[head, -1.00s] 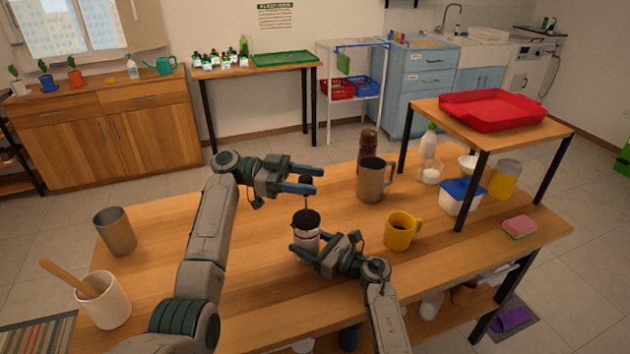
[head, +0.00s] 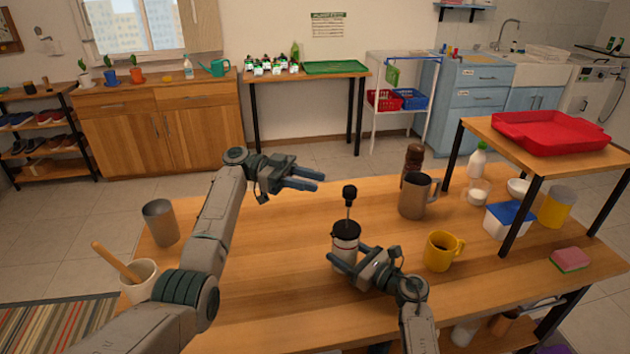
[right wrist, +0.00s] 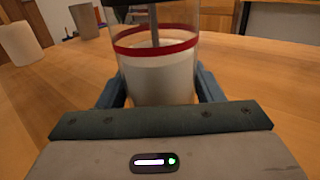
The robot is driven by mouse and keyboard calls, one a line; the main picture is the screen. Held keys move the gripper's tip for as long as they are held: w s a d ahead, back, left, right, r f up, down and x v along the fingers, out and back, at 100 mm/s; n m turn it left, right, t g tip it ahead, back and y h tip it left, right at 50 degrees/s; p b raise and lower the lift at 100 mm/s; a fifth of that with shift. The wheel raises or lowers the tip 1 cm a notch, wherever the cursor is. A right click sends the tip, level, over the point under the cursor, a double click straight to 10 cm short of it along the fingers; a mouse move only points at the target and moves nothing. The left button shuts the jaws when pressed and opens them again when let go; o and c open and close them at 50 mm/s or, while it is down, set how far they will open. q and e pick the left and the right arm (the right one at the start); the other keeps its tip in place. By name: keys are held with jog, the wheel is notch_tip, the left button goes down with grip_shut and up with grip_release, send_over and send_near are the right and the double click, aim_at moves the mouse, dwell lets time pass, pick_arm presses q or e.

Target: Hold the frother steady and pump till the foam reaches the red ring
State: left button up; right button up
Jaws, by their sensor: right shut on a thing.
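The frother (head: 346,238) is a clear cylinder with a dark lid, standing upright on the wooden table (head: 270,270). Its plunger knob (head: 350,191) stands raised on a thin rod above the lid. My right gripper (head: 347,258) is shut around the lower body. In the right wrist view the frother (right wrist: 160,82) is between the two fingers; white contents show up to close beneath the red ring (right wrist: 155,49), and the rod dips into them. My left gripper (head: 321,180) is open and empty, to the left of the knob and apart from it.
A yellow mug (head: 438,252) stands right of the frother, with a metal pitcher (head: 414,197) and brown bottle (head: 413,160) behind. A metal cup (head: 160,222) and a crock with a wooden spoon (head: 140,282) stand left. A raised shelf (head: 490,133) stands right.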

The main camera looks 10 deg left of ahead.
pick_arm(q)
jog(key=shift+s+a+r+n+t, duration=0.1)
jog(key=shift+a+r+n+t, duration=0.05)
jog(key=shift+r+n+t, duration=0.15)
grip_shut()
jog(key=s+a+r+n+t+y, duration=0.2)
jog(key=s+r+n+t+y, duration=0.1)
jog(key=s+r+n+t, duration=0.4)
jog(key=w+d+f+m+t, duration=0.1)
jog(key=w+d+f, duration=0.2)
jog(key=d, duration=0.6)
jog(key=shift+w+d+f+t, duration=0.15)
jog(key=shift+w+f+t, duration=0.2)
jog(key=shift+f, duration=0.6)
jog(key=shift+f, duration=0.15)
send_over(336, 230)
notch_tip(336, 230, down, 7)
jog(key=shift+f, duration=0.1)
